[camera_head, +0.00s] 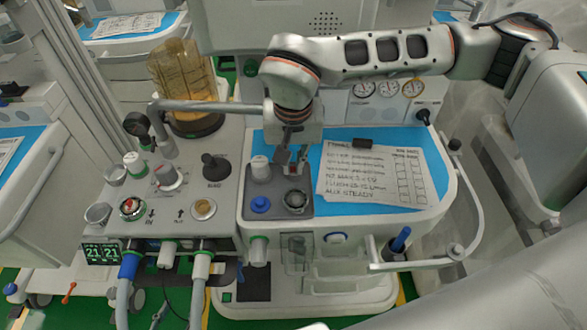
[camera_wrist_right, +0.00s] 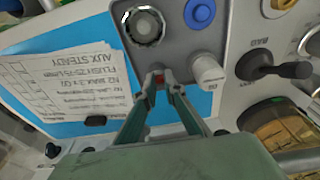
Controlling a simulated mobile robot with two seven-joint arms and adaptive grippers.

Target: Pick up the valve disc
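My right gripper (camera_head: 292,160) points down over the grey plate (camera_head: 278,184) on the machine's top. The plate also bears a white knob (camera_head: 260,167), a blue knob (camera_head: 260,204) and a round metal-rimmed part (camera_head: 295,198). No separate disc shows clearly. My left gripper is not in view.
A paper sheet (camera_head: 375,178) and a small black block (camera_head: 362,143) lie on the blue surface right of the plate. A black lever (camera_head: 215,165) and an amber canister (camera_head: 185,85) stand to the left. A rail (camera_head: 420,262) runs along the front right.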

